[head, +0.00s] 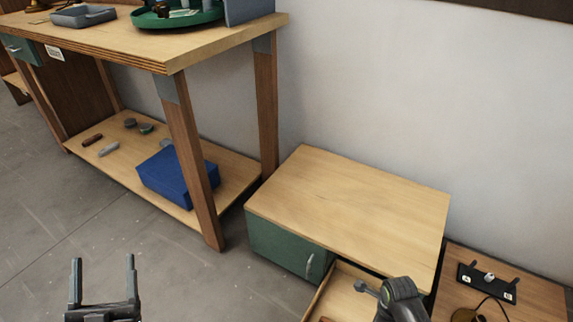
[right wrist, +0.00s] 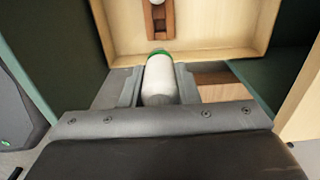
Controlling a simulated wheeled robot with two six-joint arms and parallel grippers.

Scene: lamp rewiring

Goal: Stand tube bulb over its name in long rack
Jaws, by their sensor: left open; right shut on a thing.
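The tube bulb (right wrist: 161,82) is a white cylinder with a green end in the right wrist view. My right gripper (right wrist: 157,72) is shut on its sides, with the green end pointing towards an open drawer (right wrist: 232,28). In the head view my right gripper (head: 370,288) is at the lower right, over the drawer; the bulb is hard to make out there. A narrow brown wooden piece (right wrist: 153,35) with a pale round thing lies in the drawer; I cannot tell whether it is the long rack. No name labels are readable. My left gripper (head: 104,272) is open and empty over the floor.
The drawer belongs to a green cabinet (head: 270,248) with a wooden top (head: 350,205), which is bare. A workbench (head: 190,48) stands left, with a green tray (head: 178,20) on top and a blue box (head: 172,178) on its shelf. A black labelled strip (head: 487,280) is at right.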

